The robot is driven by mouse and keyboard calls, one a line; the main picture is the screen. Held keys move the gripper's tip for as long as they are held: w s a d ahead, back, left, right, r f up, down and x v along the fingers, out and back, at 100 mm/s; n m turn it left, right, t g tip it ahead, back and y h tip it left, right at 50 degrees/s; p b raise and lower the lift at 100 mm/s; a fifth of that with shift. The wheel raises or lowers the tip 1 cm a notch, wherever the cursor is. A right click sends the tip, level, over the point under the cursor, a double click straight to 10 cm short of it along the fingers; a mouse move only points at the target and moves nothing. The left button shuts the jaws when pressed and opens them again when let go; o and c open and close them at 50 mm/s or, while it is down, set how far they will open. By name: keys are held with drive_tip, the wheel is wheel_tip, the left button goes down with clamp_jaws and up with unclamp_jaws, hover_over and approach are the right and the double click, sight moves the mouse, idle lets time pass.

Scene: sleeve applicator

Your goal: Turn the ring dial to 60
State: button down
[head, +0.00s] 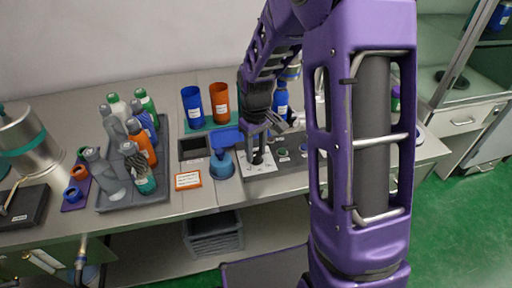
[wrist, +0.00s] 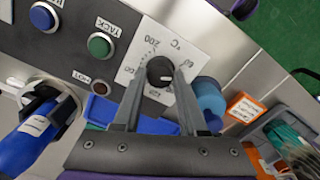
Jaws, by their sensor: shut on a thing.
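The ring dial is a round black knob (wrist: 160,71) in the wrist view, set on a white scale plate (wrist: 147,50) marked °C, with printed numbers around it. "200" reads at the upper left and "60" at the upper right. My gripper (wrist: 160,80) is shut on the knob, one finger on each side. A small pale mark shows on the knob's face, but I cannot read its setting exactly. In the head view my gripper (head: 259,148) points down at the white plate (head: 258,170) on the panel, and mostly hides the knob.
Green (wrist: 99,45) and blue (wrist: 44,17) buttons sit on the grey panel left of the dial. A blue cylinder (head: 221,164) stands close beside the plate, with an orange-framed card (head: 188,180) nearby. A grey tray (head: 104,199) of bottles stands farther left.

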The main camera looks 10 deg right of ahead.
sight(256, 154)
drive_tip(key=shift+n+p, duration=0.65)
drive_tip(key=shift+n, duration=1.25)
drive_tip(key=shift+c, duration=2.2)
unclamp_jaws()
wheel_tip(256, 154, up, 17)
drive_tip(key=p, duration=0.2)
drive_tip(key=shift+r+p, duration=0.2)
drive_tip(key=shift+p, duration=0.1)
